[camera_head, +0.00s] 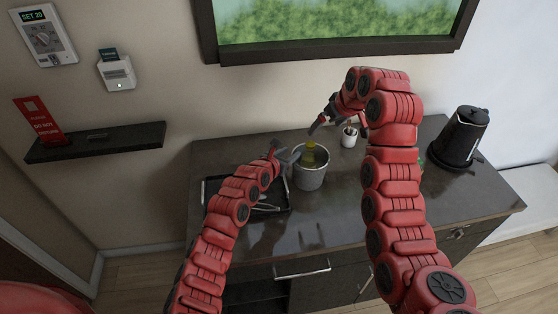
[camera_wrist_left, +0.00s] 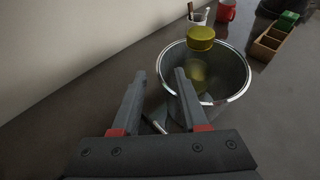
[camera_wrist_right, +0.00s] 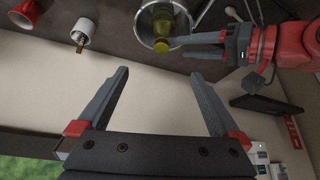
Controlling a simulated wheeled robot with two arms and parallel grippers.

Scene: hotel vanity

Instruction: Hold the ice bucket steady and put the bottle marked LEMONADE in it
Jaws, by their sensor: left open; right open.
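The metal ice bucket (camera_head: 309,179) stands on the dark counter. A yellow-green bottle with a yellow cap (camera_head: 310,144) stands inside it; the bottle also shows in the right wrist view (camera_wrist_right: 162,22). No label is readable. My left gripper (camera_head: 281,154) is open at the bucket's left side. In the left wrist view, its fingers (camera_wrist_left: 159,74) are at the near left rim of the bucket (camera_wrist_left: 240,92); I cannot tell whether they straddle the wall. My right gripper (camera_head: 318,127) is open and empty, behind and above the bucket. In the right wrist view, nothing is between its fingers (camera_wrist_right: 158,75).
A black tray (camera_head: 212,188) lies left of the bucket, partly hidden by my left arm. A white cup (camera_head: 349,138) and a red mug (camera_wrist_left: 227,10) stand behind the bucket. A wooden box (camera_wrist_left: 268,43) and a black kettle (camera_head: 460,137) are to the right. The front counter is clear.

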